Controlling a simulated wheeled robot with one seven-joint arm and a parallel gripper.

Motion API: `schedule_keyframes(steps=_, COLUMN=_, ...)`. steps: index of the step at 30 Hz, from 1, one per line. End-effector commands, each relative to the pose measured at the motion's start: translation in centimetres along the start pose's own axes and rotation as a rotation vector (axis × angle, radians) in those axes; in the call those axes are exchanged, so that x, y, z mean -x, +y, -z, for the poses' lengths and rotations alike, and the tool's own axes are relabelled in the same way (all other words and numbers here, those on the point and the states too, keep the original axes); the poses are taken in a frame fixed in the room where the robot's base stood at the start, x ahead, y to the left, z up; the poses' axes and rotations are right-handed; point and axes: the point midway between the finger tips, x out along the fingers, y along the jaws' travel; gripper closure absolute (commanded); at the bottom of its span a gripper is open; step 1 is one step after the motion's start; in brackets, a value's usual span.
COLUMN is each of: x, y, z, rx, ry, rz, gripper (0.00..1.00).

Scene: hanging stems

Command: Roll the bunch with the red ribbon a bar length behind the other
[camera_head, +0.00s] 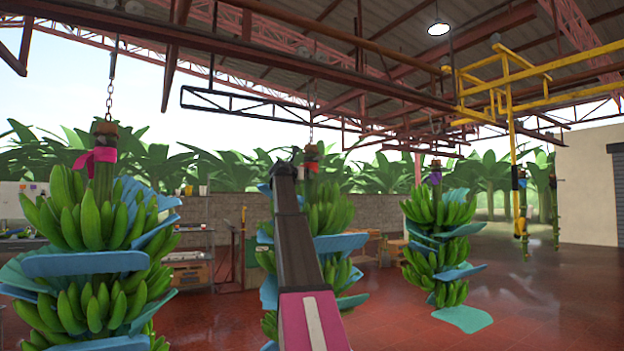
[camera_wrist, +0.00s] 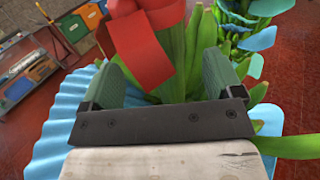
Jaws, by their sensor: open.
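The bunch with the red ribbon (camera_head: 334,215) hangs upright by a chain in the middle of the head view, with blue sheets between its green hands. Its red ribbon (camera_head: 312,166) is tied at the stem top. My arm covers part of this bunch. My gripper (camera_wrist: 165,62) is open at the stem top in the wrist view, its two green-padded fingers on either side of the ribbon (camera_wrist: 139,52) and green stalk. Whether they touch the stem is unclear. Another bunch (camera_head: 92,215) with a pink ribbon (camera_head: 95,158) hangs nearer at left.
A third bunch (camera_head: 437,215) with a purple ribbon hangs at right. A dark truss bar (camera_head: 240,103) hangs below the overhead rails. Yellow rails (camera_head: 540,72) and bare stems (camera_head: 555,210) are farther right. Shelving (camera_head: 190,255) stands behind.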

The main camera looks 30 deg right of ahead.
Motion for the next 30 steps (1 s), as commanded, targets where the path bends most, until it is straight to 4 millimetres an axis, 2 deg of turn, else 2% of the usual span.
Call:
schedule_keyframes(steps=15, x=-8.5, y=0.2, z=-0.1, rx=-0.001, ry=0.000, rz=0.000, gripper=0.14)
schedule_keyframes(steps=20, x=-9.5, y=0.1, z=-0.1, rx=-0.001, ry=0.000, rz=0.000, gripper=0.14)
schedule_keyframes(steps=27, x=-9.5, y=0.0, z=0.0, rx=-0.001, ry=0.000, rz=0.000, gripper=0.14)
schedule_keyframes(steps=29, x=-9.5, y=0.0, z=0.0, rx=-0.001, ry=0.000, rz=0.000, gripper=0.30)
schedule_keyframes(steps=30, x=-9.5, y=0.0, z=0.0, rx=-0.001, ry=-0.001, rz=-0.001, gripper=0.43)
